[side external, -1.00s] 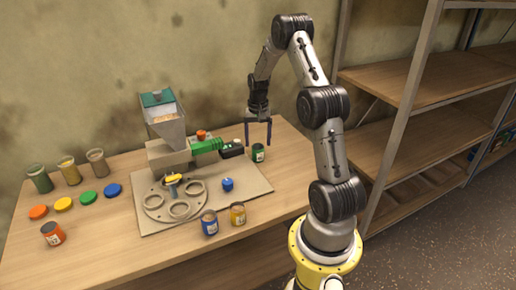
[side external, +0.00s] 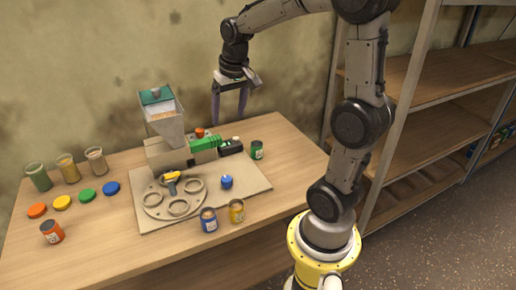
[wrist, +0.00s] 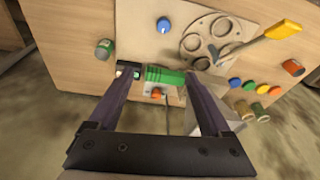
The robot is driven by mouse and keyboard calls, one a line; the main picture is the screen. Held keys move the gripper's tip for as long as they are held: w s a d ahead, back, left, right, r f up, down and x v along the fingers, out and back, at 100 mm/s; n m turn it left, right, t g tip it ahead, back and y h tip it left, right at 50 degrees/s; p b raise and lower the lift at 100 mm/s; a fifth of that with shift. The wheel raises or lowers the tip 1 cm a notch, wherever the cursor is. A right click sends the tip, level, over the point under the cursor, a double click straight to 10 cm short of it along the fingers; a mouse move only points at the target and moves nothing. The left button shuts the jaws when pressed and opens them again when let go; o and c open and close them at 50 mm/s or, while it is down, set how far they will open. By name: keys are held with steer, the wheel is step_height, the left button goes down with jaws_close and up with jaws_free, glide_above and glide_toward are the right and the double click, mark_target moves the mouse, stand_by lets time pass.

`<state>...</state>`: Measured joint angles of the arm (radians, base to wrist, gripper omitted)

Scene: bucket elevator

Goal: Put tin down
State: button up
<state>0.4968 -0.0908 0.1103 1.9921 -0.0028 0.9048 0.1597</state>
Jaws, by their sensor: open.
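Several small tins stand on the wooden table. The green tin (side external: 257,150) stands upright at the table's right, beside the board; it also shows in the wrist view (wrist: 104,49). The blue tin (side external: 209,220) and yellow tin (side external: 237,211) stand at the front edge of the board. The orange tin (side external: 52,232) stands at the front left of the table. My gripper (side external: 229,118) is open and empty, raised above the back of the table, behind and left of the green tin. In the wrist view its two fingers (wrist: 155,75) are spread with nothing between them.
The board (side external: 255,200) carries a hopper (side external: 162,120), a green motor (side external: 205,143), a holed disc (side external: 176,198) and a blue knob (side external: 226,182). Jars and coloured lids lie at left. A shelf rack (side external: 430,110) stands at right. The table's right end (side external: 295,160) is clear.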

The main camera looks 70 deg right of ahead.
steer(key=s+a+r+n+t, duration=0.1)
steer(key=s+a+n, duration=0.1)
steer(key=a, duration=0.3)
steer(key=s+a+r+n+t, duration=0.1)
steer(key=s+a+r+n, duration=0.1)
steer(key=s+a, duration=0.3)
steer(key=shift+a, duration=0.7)
steer(key=shift+o, duration=0.4)
steer(key=s+a+f+n+t+y, duration=0.1)
steer(key=s+a+n, duration=0.2)
steer(key=s+a, duration=0.2)
steer(key=shift+s+f+n, duration=0.2)
steer(key=shift+s+n, duration=0.1)
steer(key=shift+s, duration=0.45)
steer(key=shift+d, duration=0.1)
